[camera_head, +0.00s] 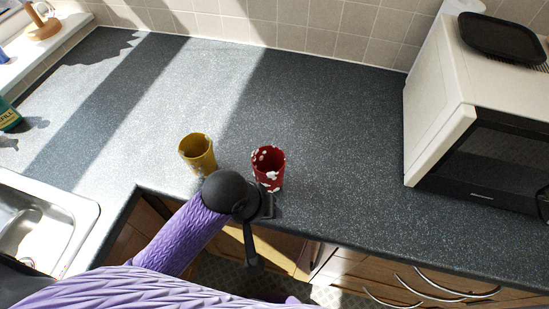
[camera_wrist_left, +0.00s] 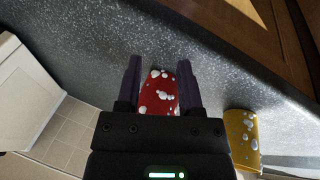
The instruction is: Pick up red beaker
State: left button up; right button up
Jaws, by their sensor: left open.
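The red beaker (camera_head: 268,167), with white spots, stands upright on the dark speckled counter near its front edge. In the left wrist view the red beaker (camera_wrist_left: 158,93) shows between the two fingers of my left gripper (camera_wrist_left: 159,75), which are open on either side of it. Contact cannot be made out. In the head view my left gripper (camera_head: 265,205) is at the near side of the beaker, partly hidden by my dark wrist. My right gripper is not in view.
A yellow beaker (camera_head: 197,153) with white spots stands just left of the red one, close to my wrist; it also shows in the left wrist view (camera_wrist_left: 242,139). A microwave (camera_head: 480,140) stands at the right, a sink (camera_head: 40,225) at the left. The counter behind the beakers is clear.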

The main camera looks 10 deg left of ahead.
aim_at(258, 170)
pick_arm(q)
jog(key=w+a+r+n+g+y+p, duration=0.1)
jog(key=w+a+r+n, duration=0.15)
jog(key=r+n, duration=0.25)
jog(key=w+a+r+n+g+y+p, duration=0.1)
jog(key=w+r+n+y, duration=0.1)
jog(key=w+r+n, duration=0.3)
jog(key=shift+n, duration=0.4)
notch_tip(258, 170, down, 9)
jog(key=b, duration=0.3)
jog(key=shift+r+b, duration=0.2)
jog(key=shift+b, duration=0.2)
grip_shut()
